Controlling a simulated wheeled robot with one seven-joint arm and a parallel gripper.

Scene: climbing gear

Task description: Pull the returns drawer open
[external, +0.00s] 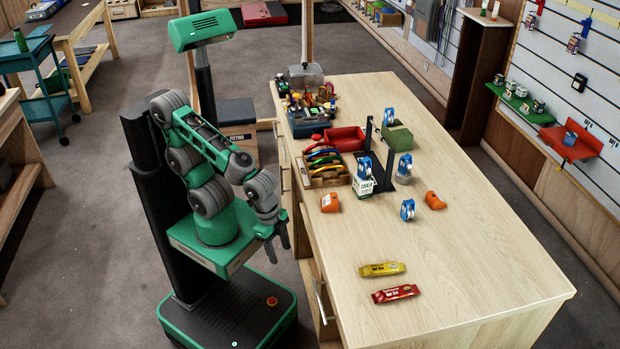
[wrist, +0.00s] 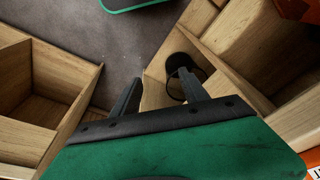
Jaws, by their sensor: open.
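The wooden counter (external: 460,235) has drawer fronts on the side facing me. A pale front (external: 311,262) with a metal handle (external: 321,302) shows low on that side and appears to stand out a little. Another handle (external: 284,180) is farther back. I cannot read a label that marks the returns drawer. My gripper (external: 280,240) is beside the counter's side, pointing down, open and empty. In the wrist view its two dark fingers (wrist: 158,90) are spread apart. A dark round thing (wrist: 182,72) on or by a wooden panel is partly behind the right finger; I cannot tell what it is.
Yellow (external: 382,269) and red (external: 396,293) packets lie on the counter top, with bare wood around them. Climbing gear and a red tray (external: 345,139) crowd its far end. In the wrist view, an open wooden compartment (wrist: 85,80) is at left, with bare floor (wrist: 100,45) beyond.

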